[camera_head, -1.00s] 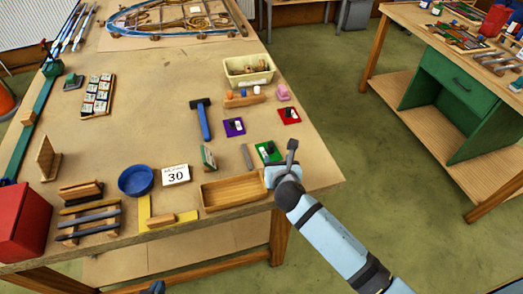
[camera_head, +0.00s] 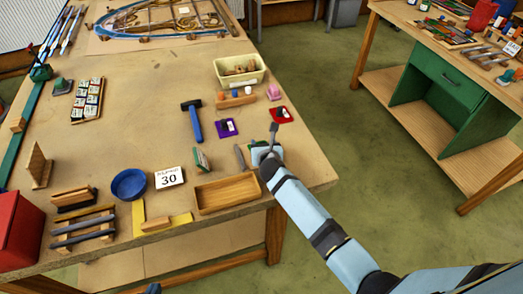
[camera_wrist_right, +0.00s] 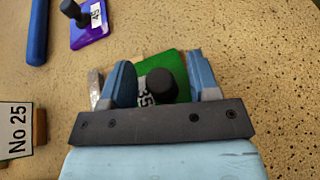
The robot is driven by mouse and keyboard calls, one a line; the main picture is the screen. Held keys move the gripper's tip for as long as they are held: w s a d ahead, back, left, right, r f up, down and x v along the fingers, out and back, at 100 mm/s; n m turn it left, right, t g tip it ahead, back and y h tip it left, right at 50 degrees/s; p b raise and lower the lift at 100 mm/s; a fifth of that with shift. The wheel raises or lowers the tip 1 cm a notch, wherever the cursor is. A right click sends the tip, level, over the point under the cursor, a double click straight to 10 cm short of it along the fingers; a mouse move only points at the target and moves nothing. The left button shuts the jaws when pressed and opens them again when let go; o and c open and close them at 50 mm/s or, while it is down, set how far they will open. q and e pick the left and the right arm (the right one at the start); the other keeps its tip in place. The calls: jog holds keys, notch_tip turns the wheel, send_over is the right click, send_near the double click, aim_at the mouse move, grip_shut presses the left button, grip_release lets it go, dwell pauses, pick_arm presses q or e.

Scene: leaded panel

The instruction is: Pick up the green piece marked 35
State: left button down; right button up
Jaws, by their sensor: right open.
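The green piece marked 35 (camera_wrist_right: 160,62) lies flat on the table in the right wrist view. It has a black knob and a white label. My right gripper (camera_wrist_right: 163,80) is open above it, with the knob between its two blue fingers. I cannot tell whether the fingers touch it. In the head view my right gripper (camera_head: 269,143) covers the green piece at the table's right front. A dark tip of my left gripper (camera_head: 153,288) shows at the bottom edge; its jaws cannot be made out.
A purple piece (camera_head: 227,127) and a red piece (camera_head: 281,114) lie behind. A grey bar (camera_head: 240,157) and a standing card (camera_head: 201,160) are to the left. A wooden tray (camera_head: 228,194) is in front. A blue hammer (camera_head: 194,123) lies further left.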

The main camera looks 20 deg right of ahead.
jog(key=shift+c, duration=0.3)
jog(key=c, duration=0.8)
jog(key=shift+r, duration=0.1)
jog(key=shift+c, duration=0.2)
